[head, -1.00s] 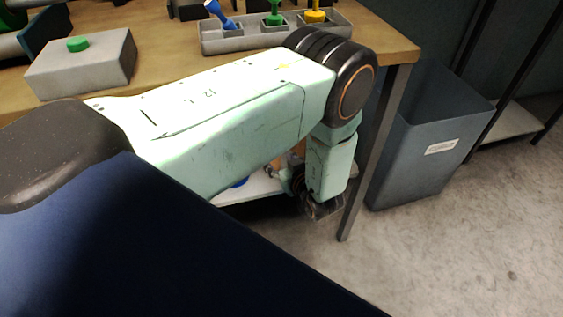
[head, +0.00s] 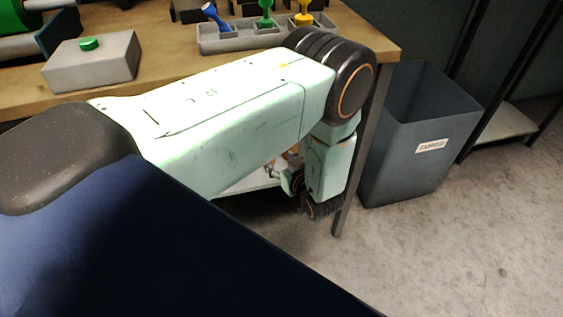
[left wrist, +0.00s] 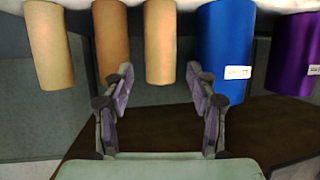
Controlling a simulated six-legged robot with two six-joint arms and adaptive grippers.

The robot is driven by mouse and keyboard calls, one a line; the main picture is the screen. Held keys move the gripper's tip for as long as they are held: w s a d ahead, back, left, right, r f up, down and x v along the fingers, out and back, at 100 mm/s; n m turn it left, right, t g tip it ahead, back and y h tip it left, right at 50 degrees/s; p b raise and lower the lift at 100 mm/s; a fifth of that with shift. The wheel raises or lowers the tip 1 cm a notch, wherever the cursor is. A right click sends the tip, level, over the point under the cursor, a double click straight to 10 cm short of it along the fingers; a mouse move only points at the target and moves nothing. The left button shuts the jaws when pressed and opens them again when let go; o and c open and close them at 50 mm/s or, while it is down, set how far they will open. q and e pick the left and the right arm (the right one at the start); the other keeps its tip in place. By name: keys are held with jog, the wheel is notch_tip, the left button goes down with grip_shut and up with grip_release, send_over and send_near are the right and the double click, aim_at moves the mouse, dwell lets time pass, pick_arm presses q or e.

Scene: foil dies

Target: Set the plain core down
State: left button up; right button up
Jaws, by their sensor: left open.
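In the left wrist view, a plain tan core (left wrist: 160,42) shows between my open left fingers (left wrist: 160,78), with a gap on each side. I cannot tell how deep it lies between them. A brown core (left wrist: 110,42) and another tan core (left wrist: 50,45) are to its left. A blue core (left wrist: 224,50) with a white label and a purple core (left wrist: 298,50) are to its right. All meet a pale surface (left wrist: 185,4) along the top of the picture. In the head view my left gripper (head: 322,207) is low beside the bench leg, partly hidden; the right gripper is not seen.
The wooden bench (head: 170,75) carries a grey block with a green button (head: 92,62) and a grey tray (head: 225,44) of coloured-handled pieces. A white lower shelf (head: 255,180) shows under it. A bench leg (head: 362,150) and grey bin (head: 418,150) stand close to the gripper.

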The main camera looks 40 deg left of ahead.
pick_arm(q)
jog(key=shift+d, duration=0.15)
jog(key=s+d+f+m+g+h, duration=0.1)
jog(key=s+d+f+m+h, duration=0.2)
jog(key=s, duration=0.5)
jog(key=s+d+f+m+g+h, duration=0.1)
jog(key=s+f+m+h, duration=0.3)
jog(key=s, duration=0.4)
jog(key=s+d+r+m+g+h, duration=0.1)
jog(key=s+d+m+g+h, duration=0.1)
jog(key=s, duration=0.6)
jog(key=s+d+r+m+g+h, duration=0.2)
jog(key=s+d, duration=0.3)
jog(key=s, duration=0.4)
jog(key=shift+d+r+m+g+h, duration=0.15)
jog(key=shift+m+g+h, duration=0.15)
jog(key=shift+g+h, duration=0.15)
jog(key=c, duration=0.4)
jog(key=shift+s, duration=0.1)
